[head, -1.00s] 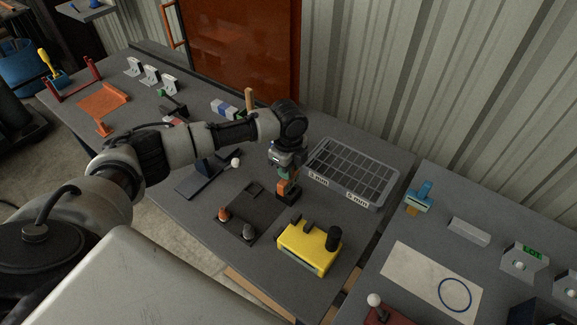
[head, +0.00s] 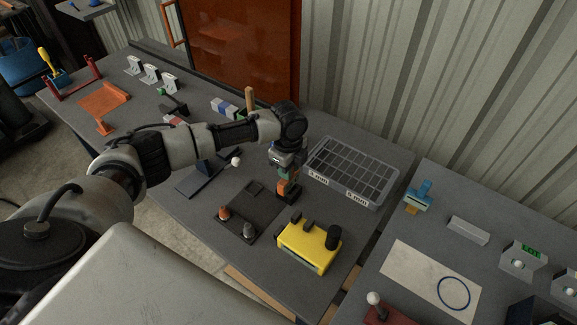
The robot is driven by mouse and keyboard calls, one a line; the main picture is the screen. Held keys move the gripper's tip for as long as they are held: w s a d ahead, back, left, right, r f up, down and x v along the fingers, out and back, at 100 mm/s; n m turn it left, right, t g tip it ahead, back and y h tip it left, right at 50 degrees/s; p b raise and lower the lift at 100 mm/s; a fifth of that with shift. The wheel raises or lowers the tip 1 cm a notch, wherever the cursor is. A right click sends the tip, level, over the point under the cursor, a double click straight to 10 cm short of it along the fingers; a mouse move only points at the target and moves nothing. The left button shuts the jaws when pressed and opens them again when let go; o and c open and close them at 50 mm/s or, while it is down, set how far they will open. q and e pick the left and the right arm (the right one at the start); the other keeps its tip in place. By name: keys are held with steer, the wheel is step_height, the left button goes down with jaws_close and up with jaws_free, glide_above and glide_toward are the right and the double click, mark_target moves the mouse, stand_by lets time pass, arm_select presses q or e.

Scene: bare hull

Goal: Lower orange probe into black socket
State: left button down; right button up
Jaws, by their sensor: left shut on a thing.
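My left gripper (head: 286,174) points down over the table, right of the dark plate, and is shut on the orange probe (head: 284,187). Only part of the probe shows below the fingers. The black socket (head: 289,197) is directly under the probe. The probe's lower end meets or overlaps the socket in the picture; I cannot tell how deep it sits. My right gripper is not in view.
A dark plate (head: 262,206) with an orange-tipped peg (head: 224,212) and a grey peg (head: 249,230) lies left of the socket. A yellow box (head: 304,247) with a black knob stands in front. A clear compartment tray (head: 377,196) lies close on the right.

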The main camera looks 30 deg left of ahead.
arm_select(q)
steer(key=shift+f, duration=0.35)
steer(key=shift+c, duration=1.8)
jaws_free()
step_height(320, 180, up, 7)
steer(key=p, duration=0.7)
steer(key=shift+r, duration=1)
steer(key=shift+f, duration=0.1)
